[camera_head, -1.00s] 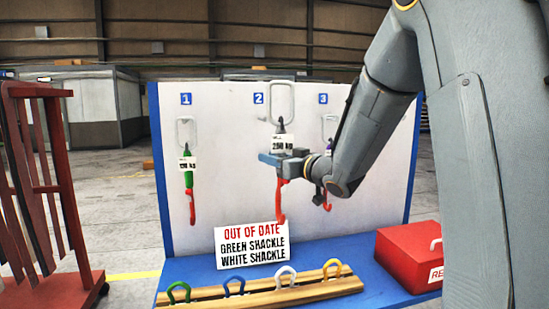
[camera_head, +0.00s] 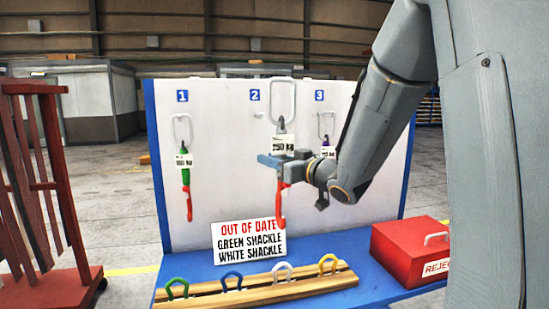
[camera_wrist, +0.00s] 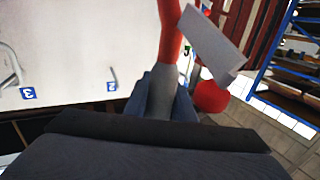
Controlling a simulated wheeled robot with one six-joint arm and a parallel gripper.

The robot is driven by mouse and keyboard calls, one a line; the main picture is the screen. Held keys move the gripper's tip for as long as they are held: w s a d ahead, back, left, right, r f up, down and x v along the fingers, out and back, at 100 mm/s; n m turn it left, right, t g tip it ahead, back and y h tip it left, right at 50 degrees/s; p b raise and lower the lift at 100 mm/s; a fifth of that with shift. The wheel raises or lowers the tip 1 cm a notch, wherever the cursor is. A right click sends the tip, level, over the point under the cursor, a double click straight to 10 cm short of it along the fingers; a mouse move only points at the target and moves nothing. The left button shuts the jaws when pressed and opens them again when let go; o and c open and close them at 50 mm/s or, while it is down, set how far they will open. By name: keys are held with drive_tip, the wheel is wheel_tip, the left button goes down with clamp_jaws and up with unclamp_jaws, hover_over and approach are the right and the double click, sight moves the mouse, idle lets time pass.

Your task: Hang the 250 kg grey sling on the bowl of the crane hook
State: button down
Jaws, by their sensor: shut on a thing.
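My gripper (camera_head: 274,161) is shut on the 250 kg grey sling (camera_head: 282,126). The sling hangs upright, with a large pale link (camera_head: 281,98) on top, a white 250 kg tag and a red hook (camera_head: 281,207) below the jaws. It looks nearer than the other slings, in front of place 2 on the white board. In the wrist view the grey body (camera_wrist: 163,92) sits between the blue jaws, with red hook parts and a white tag (camera_wrist: 212,42) beyond. The crane hook is not in view.
A green sling (camera_head: 185,165) hangs at place 1; a sling (camera_head: 327,128) at place 3 is partly hidden by my arm. The blue bench holds an out-of-date sign (camera_head: 249,240), a wooden rack (camera_head: 300,288) of shackles and a red box (camera_head: 410,255). A dark red rack (camera_head: 60,200) stands left.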

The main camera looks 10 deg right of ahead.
drive_tip(key=shift+s+r+p, duration=0.1)
drive_tip(key=shift+s+p, duration=0.55)
drive_tip(key=shift+s, duration=1.7)
